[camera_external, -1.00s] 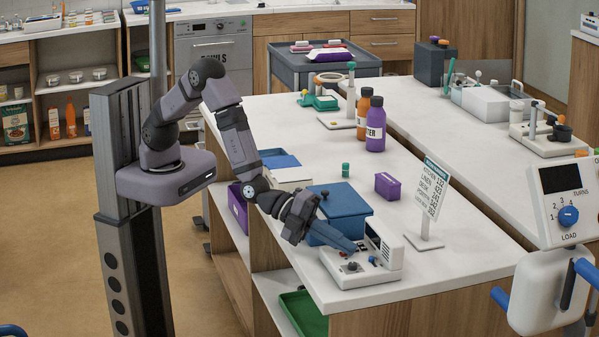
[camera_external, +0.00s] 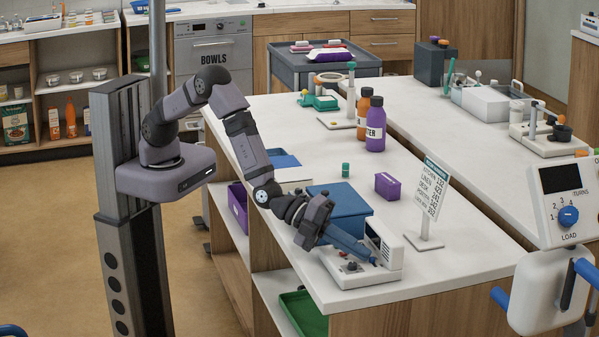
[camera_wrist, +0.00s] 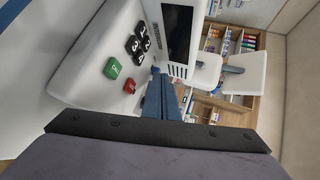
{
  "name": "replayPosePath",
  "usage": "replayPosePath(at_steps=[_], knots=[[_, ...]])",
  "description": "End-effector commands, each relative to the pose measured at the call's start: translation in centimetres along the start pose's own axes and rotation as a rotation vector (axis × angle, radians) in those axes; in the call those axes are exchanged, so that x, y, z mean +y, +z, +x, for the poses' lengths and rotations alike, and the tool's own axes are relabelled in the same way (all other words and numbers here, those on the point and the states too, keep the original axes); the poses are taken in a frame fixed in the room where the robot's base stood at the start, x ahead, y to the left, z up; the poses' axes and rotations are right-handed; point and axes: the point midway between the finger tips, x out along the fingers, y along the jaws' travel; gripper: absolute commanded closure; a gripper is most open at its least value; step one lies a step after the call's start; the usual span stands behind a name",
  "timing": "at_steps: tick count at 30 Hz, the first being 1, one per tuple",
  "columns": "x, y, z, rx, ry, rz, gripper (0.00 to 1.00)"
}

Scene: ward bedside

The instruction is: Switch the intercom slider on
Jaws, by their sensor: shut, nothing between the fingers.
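The intercom (camera_external: 345,274) is a white unit with a raised panel on its right side, standing at the front corner of the white counter. In the wrist view the fingertips (camera_wrist: 159,78) are beside the red button, near the screen panel. The slider is not clearly visible; the fingers may hide it. Contact cannot be told.
A blue box (camera_external: 345,203) stands close behind my gripper. A sign on a stand (camera_external: 428,215) is to the right of the intercom. A purple box (camera_external: 388,186), a green-capped jar (camera_external: 345,170) and two bottles (camera_external: 375,130) stand farther back. The counter between is clear.

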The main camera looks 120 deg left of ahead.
Motion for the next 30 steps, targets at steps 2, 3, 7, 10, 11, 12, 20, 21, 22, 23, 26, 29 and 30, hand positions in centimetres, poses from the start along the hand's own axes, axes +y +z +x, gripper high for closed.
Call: replayPosePath(at_steps=[2, 3, 7, 10, 11, 12, 20, 21, 22, 23, 26, 29, 30], knots=[[-0.2, -0.6, 0.5, 0.001, 0.0, 0.001, 1.0], [-0.3, -0.8, 0.6, 0.002, -0.001, 0.001, 1.0], [-0.3, -0.8, 0.7, 0.001, 0.001, 0.0, 1.0], [-0.2, -0.8, 0.7, 0.001, 0.001, 0.0, 1.0], [-0.3, -0.8, 0.7, 0.001, 0.001, 0.0, 1.0], [-0.3, -0.8, 0.7, 0.001, 0.0, 0.0, 1.0], [-0.2, -0.8, 0.1, 0.001, 0.001, 0.001, 1.0], [-0.1, -0.8, -0.2, 0.001, 0.002, 0.001, 1.0], [-0.1, -0.9, -0.4, 0.001, 0.002, 0.001, 1.0], [0.0, -0.9, -0.7, 0.001, 0.002, 0.001, 1.0], [0.3, -0.9, -1.9, 0.002, 0.003, 0.002, 1.0], [0.8, -0.9, -3.5, 0.002, 0.004, 0.001, 1.0], [0.9, -0.9, -4.0, 0.002, 0.001, 0.001, 1.0]])
